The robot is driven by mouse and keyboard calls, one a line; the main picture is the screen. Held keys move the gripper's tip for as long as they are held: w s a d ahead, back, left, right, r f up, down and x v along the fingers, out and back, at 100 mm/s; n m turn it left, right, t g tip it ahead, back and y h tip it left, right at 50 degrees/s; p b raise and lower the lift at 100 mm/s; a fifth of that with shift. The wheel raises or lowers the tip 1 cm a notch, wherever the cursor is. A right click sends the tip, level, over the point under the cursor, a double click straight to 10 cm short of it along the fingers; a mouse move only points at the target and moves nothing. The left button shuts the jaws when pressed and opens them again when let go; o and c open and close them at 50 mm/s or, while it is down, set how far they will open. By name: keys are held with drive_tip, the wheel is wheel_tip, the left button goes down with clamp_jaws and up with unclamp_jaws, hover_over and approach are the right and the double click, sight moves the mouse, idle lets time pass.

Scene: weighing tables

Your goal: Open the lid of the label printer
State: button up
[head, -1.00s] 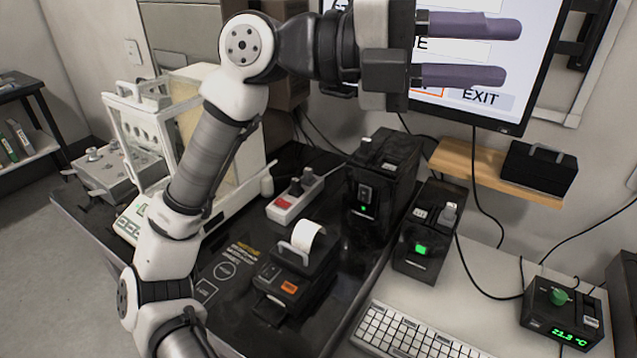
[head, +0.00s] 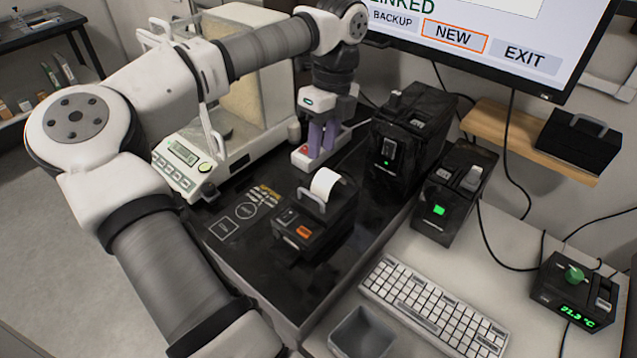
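The label printer (head: 313,232) is a small black box on the dark table, with an orange button on its front. A curl of white label paper (head: 325,183) rises from its top, and a grey handle (head: 311,201) stands in front of the paper. The lid looks down on the body. My gripper (head: 322,156) points downward behind the printer, with its two purple fingers apart and nothing seen between them. It is not touching the printer. The fingertips are close to the white and red switch box, and I cannot tell whether they touch it.
The switch box (head: 312,166) stands behind the printer. A tall black device (head: 405,140) is at its right rear, and another with a green light (head: 453,195) further right. The white balance (head: 180,165) is at left. A keyboard (head: 432,310) and grey bin (head: 362,335) are in front.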

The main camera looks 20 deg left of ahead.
drive_tip(key=p, duration=0.2)
hover_over(317, 205)
wheel_tip(317, 205, down, 10)
drive_tip(key=shift+f, duration=0.25)
clamp_jaws()
